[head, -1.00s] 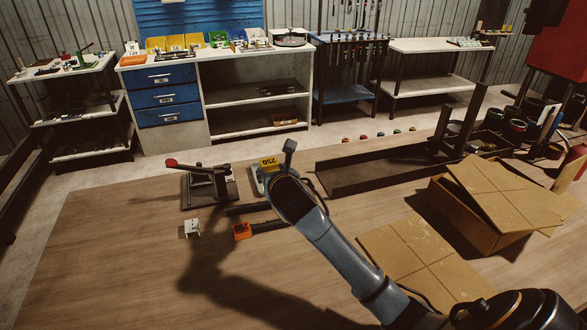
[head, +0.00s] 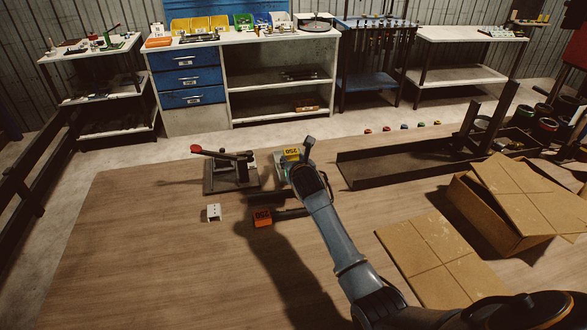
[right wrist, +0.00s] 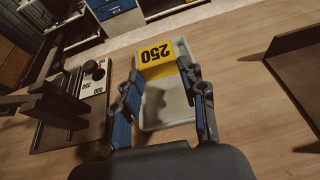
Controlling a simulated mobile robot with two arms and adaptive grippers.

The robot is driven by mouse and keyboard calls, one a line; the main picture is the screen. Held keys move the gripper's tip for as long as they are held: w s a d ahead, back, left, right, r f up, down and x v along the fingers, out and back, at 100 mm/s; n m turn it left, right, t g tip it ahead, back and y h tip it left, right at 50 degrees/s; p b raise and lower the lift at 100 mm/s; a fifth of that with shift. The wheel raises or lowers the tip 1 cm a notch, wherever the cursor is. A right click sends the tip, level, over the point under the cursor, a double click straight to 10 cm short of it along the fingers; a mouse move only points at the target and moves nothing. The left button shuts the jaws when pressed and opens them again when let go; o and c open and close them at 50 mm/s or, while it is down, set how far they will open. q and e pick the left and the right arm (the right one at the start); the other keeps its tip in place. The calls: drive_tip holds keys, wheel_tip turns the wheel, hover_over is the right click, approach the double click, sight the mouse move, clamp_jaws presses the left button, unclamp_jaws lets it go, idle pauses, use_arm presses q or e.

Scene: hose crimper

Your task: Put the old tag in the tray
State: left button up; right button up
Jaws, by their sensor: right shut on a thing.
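A yellow tag (head: 292,153) marked 250 is between the fingertips of my right gripper (right wrist: 160,68), which is shut on it. It shows upside down in the right wrist view (right wrist: 155,58). The pale grey tray (right wrist: 167,118) lies below it, with a dark shadow on its floor. The tag is over the tray's far end; I cannot tell whether it touches the tray. In the head view my right arm hides much of the tray. My left gripper is not in view.
A lever tool with a red knob (head: 196,149) stands left of the tray. A white bracket (head: 214,213) and an orange block (head: 262,218) marked 250 are nearer. A dark channel (head: 400,162) and cardboard box (head: 490,210) lie right. The table's left front is clear.

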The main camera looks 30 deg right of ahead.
drive_tip(key=shift+w+d+f, duration=0.15)
drive_tip(key=shift+w+f, duration=0.4)
drive_tip(key=shift+f, duration=0.25)
drive_tip(key=shift+f+p, duration=0.35)
drive_tip(key=shift+f, duration=1)
drive_tip(key=shift+f, duration=0.15)
drive_tip(key=o, duration=0.5)
drive_tip(key=shift+c, duration=0.2)
drive_tip(key=shift+r, duration=0.25)
drive_tip(key=v, duration=1.2)
drive_tip(key=shift+s, duration=0.1)
drive_tip(key=shift+f, duration=0.1)
